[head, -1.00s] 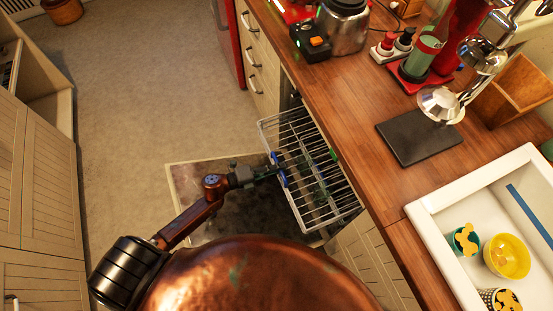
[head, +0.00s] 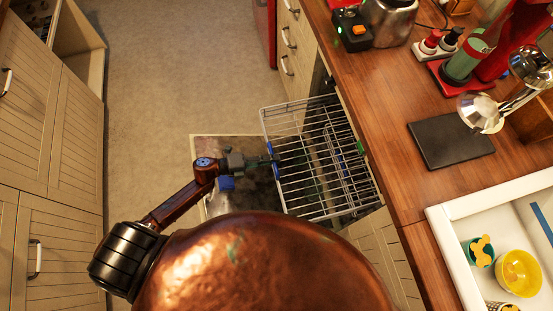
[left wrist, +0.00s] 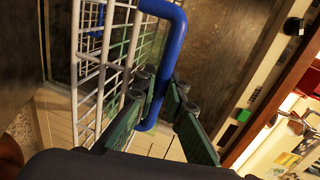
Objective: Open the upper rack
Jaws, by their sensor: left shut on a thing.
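The upper rack (head: 325,185) is a white wire rack pulled well out from under the wooden counter in the head view. Blue pieces show on its outer edge. My left gripper (head: 272,161) reaches that outer edge from the left. In the left wrist view, my left gripper (left wrist: 160,112) has its green fingers on either side of a blue handle (left wrist: 176,40) and is shut on it. The rack's white wires (left wrist: 100,70) stand beside the fingers. My right gripper is not in view.
The open dishwasher door (head: 212,150) lies low beneath the rack. The wooden counter (head: 385,120) borders the rack on the right, with a white sink (head: 440,225) nearer me. Pale cabinets (head: 40,120) stand at the left; floor (head: 180,70) between is clear.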

